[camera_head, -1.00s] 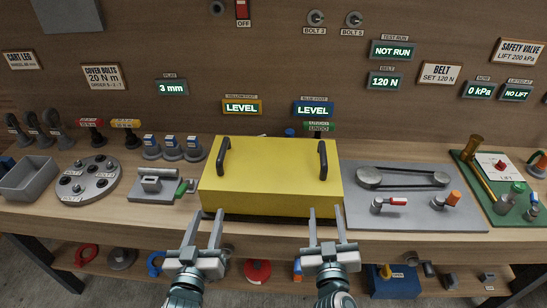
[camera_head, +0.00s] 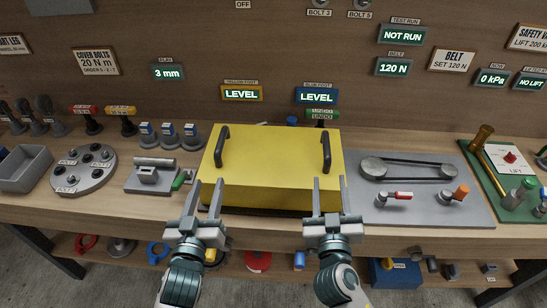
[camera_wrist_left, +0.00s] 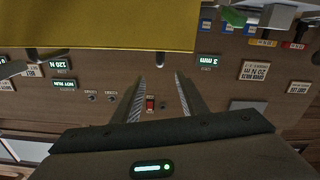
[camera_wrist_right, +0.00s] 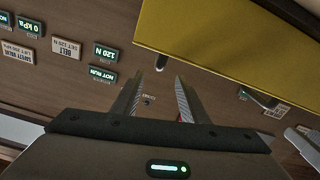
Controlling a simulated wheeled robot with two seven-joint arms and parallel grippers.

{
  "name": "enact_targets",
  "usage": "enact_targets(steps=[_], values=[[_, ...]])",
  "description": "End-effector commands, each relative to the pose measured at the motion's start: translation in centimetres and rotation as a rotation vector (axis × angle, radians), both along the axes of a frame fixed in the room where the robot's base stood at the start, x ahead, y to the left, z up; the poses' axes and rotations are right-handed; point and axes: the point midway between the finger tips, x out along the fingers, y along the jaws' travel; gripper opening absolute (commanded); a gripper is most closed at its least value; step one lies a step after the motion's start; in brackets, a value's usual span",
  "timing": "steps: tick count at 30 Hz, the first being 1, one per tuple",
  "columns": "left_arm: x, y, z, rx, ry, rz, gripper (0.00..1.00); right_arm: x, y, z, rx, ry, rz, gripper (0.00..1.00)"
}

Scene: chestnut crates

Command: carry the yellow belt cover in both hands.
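The yellow belt cover (camera_head: 270,165) is a box-like lid lying on the bench in front of me, with a black handle on its left (camera_head: 221,146) and another on its right (camera_head: 326,152). My left gripper (camera_head: 206,190) is open and empty at the cover's front left, short of the left handle. My right gripper (camera_head: 330,188) is open and empty at the front right, short of the right handle. The cover also shows in the left wrist view (camera_wrist_left: 100,25) and the right wrist view (camera_wrist_right: 225,45). The cover hides what is under it.
A grey plate with a belt and pulleys (camera_head: 420,210) lies just right of the cover. A grey clamp block (camera_head: 150,176) and a round bolt plate (camera_head: 84,168) lie to its left. The YELLOW FOOT (camera_head: 241,94) and BLUE FOOT (camera_head: 317,96) displays behind read LEVEL.

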Motion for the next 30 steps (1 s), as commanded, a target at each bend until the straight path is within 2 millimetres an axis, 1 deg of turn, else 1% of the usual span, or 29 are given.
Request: enact_targets(steps=[5, 8, 24, 30], values=[[1.6, -0.2, 0.1, 0.001, -0.001, -0.001, 0.39, 1.7, -0.2, 0.1, -0.002, -0.003, 0.001, 0.4], [3.0, -0.3, 0.1, 0.002, -0.001, -0.001, 0.39, 3.0, -0.3, 0.1, -0.002, -0.003, 0.001, 0.4], [11.7, -1.1, 0.1, 0.002, -0.001, 0.0, 0.39, 11.7, -1.2, 0.1, -0.003, -0.002, -0.001, 0.4], [14.5, -1.4, 0.1, 0.001, -0.001, 0.0, 0.39, 14.6, -1.5, 0.0, -0.003, -0.001, 0.0, 0.4]])
